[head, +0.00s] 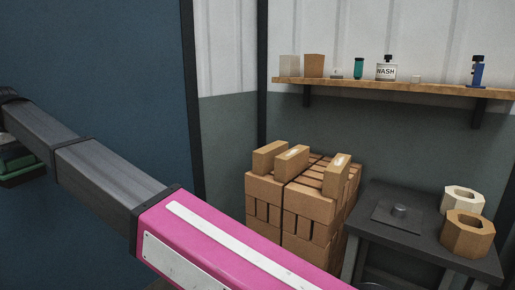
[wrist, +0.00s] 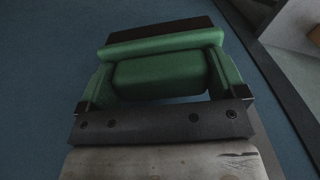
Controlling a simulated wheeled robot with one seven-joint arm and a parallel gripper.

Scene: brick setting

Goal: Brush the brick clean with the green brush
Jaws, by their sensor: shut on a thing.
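The green brush (wrist: 160,74) fills the middle of the wrist view, with a dark strip along its far side. My gripper (wrist: 162,90) is shut on it; where the fingers end and the brush begins is hard to tell. Green and dark parts of the held brush also show at the left edge of the head view (head: 14,160), partly cut off, in front of the dark blue wall. In the head view, several loose bricks lie on a brick stack; one at the front (head: 291,160) has a pale patch on top, as has one at the right (head: 337,175). The brush is far from them.
A dark table (head: 430,248) right of the stack bears a flat plate with a knob (head: 399,212), a cream ring (head: 461,197) and a tan ring (head: 467,234). A wall shelf (head: 400,88) holds bottles and small blocks. My pink arm crosses the lower foreground.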

